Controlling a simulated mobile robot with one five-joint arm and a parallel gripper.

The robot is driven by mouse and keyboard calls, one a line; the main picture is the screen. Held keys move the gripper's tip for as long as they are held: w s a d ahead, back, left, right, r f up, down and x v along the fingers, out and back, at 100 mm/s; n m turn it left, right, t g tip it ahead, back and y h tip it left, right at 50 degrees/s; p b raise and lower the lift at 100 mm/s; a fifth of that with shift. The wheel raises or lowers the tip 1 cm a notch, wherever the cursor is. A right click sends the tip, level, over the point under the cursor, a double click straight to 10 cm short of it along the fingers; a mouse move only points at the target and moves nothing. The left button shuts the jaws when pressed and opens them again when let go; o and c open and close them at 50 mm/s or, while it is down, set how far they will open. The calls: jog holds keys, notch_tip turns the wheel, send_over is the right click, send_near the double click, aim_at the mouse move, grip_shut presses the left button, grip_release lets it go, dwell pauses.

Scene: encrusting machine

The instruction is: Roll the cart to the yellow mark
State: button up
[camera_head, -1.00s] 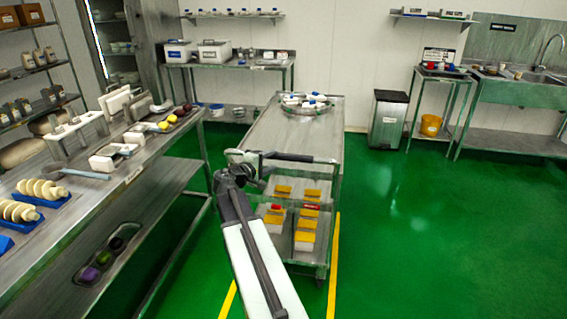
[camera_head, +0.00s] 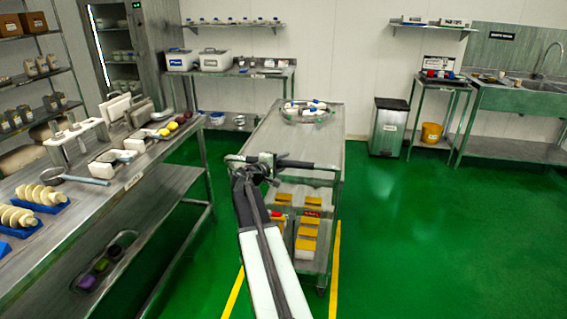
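The metal cart (camera_head: 280,143) stands ahead of me, with a flat top and a lower shelf. A round tray (camera_head: 305,119) of small white, blue and red items is at the far end of its top. Yellow-topped boxes (camera_head: 306,239) sit on the lower shelf. Yellow floor lines show as the yellow mark (camera_head: 335,270), one on each side of the cart's near end. My gripper (camera_head: 262,165) is at the cart's near handle bar (camera_head: 306,165). My arm hides part of the fingers and handle, so I cannot tell whether they are closed around it.
A long metal workbench (camera_head: 128,178) with tools and food runs along the left, close to the cart. A back table (camera_head: 243,70) stands behind the cart. A bin (camera_head: 388,126) and a sink unit (camera_head: 520,92) are at the back right. The green floor (camera_head: 440,240) right of the cart is clear.

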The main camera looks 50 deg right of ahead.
grip_shut()
jog(key=shift+s, duration=0.1)
dwell(1.1)
